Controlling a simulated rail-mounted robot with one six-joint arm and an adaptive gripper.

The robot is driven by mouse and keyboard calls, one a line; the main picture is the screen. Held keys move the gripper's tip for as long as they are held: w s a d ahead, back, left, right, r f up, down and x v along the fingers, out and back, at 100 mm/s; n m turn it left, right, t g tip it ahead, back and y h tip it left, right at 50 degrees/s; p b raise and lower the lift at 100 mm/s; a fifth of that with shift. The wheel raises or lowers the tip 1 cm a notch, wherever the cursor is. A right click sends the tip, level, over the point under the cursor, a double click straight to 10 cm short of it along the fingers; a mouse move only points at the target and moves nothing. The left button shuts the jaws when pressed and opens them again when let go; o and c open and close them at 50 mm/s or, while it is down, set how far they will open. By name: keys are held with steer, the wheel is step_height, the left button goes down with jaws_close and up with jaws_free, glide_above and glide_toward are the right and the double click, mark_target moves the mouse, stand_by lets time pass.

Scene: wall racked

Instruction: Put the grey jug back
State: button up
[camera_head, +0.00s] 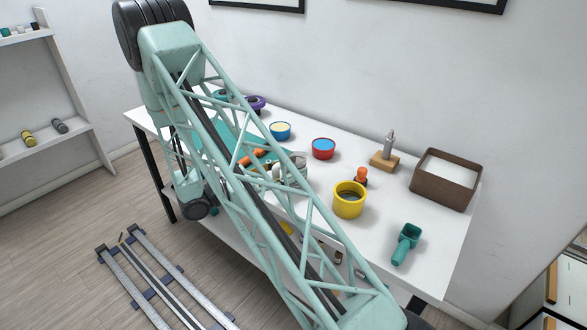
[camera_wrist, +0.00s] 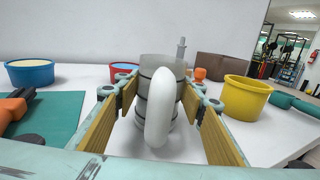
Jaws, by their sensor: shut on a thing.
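The grey jug (camera_wrist: 163,66) stands upright in the middle of the wrist view, with dark bands round its body and a thick, pale looped handle (camera_wrist: 158,112) facing the camera. My gripper (camera_wrist: 162,98) has its yellow-padded fingers on either side of the jug and is shut on it. In the head view the jug (camera_head: 299,162) is partly hidden by my arm, over the middle of the white table (camera_head: 386,236). I cannot tell whether its base touches the table.
A yellow tub (camera_head: 349,200), an orange-topped item (camera_head: 361,176) and a red bowl (camera_head: 323,149) are close by. A brown bin (camera_head: 445,181), a wooden block with a metal tool (camera_head: 385,160) and a teal scoop (camera_head: 405,245) are to the right. A blue bowl (camera_head: 280,131) is behind.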

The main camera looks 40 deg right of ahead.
steer(key=shift+f, duration=0.1)
steer(key=o, duration=0.9)
steer(key=shift+a+r, duration=0.15)
steer(key=shift+r, duration=0.05)
steer(key=shift+p+v, duration=1.25)
steer(key=shift+v, duration=4.65)
